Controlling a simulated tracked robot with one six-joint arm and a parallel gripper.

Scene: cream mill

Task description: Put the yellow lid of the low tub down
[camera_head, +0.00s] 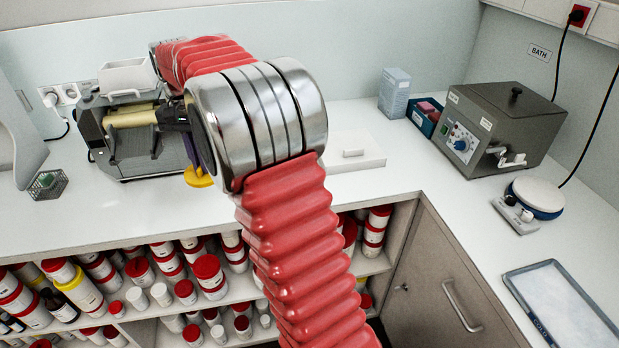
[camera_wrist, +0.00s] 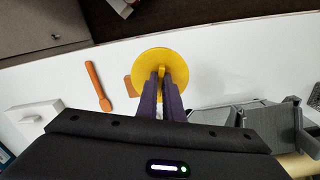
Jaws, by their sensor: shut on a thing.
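The yellow lid (camera_wrist: 152,66) is a round disc with a small raised knob. In the wrist view my gripper (camera_wrist: 162,72) is shut on that knob, with its two purple fingers close together. In the head view the lid (camera_head: 198,178) shows below my wrist, in front of the mill and above the counter near its front edge. My gripper (camera_head: 190,160) is mostly hidden behind my arm there. Whether the lid touches the counter cannot be told. I cannot make out the low tub in either view.
A grey roller mill (camera_head: 135,140) stands just left of the lid. An orange spatula (camera_wrist: 98,87) lies on the counter in the wrist view. A white slab (camera_head: 353,153) lies right of my arm. A grey bath (camera_head: 510,125) stands farther right. Shelves of jars (camera_head: 208,268) are below the counter.

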